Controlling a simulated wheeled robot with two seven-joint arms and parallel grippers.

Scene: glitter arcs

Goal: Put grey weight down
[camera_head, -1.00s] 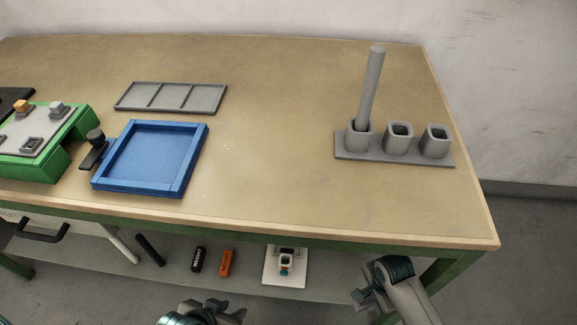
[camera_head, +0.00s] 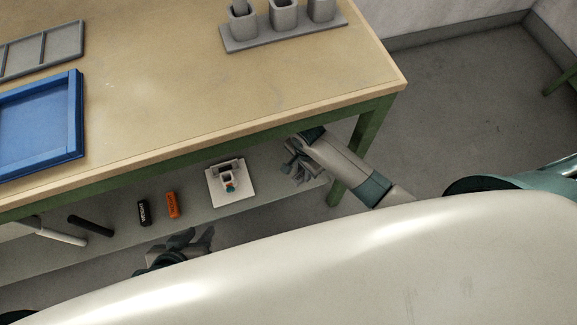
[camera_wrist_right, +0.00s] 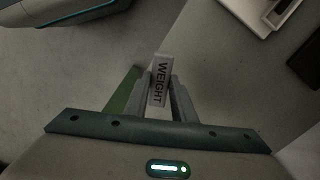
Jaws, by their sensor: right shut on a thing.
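A grey weight (camera_wrist_right: 160,80) with the word WEIGHT on it is between the fingers of my right gripper (camera_wrist_right: 160,92) in the right wrist view. The right gripper is shut on it. In the head view the right gripper (camera_head: 297,168) is at the right end of the lower shelf (camera_head: 110,250), below the table's front edge; the weight is hard to make out there. I cannot tell whether the weight touches the shelf. My left gripper (camera_head: 190,241) is in front of the shelf, partly hidden by my own body, and its opening is unclear.
On the shelf are a white-based device (camera_head: 230,184), an orange block (camera_head: 173,206), a black block (camera_head: 144,213) and dark and white rods. A green table leg (camera_head: 358,140) stands close to my right arm. The tabletop above holds a blue tray (camera_head: 75,125) and a grey cup holder (camera_head: 285,37).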

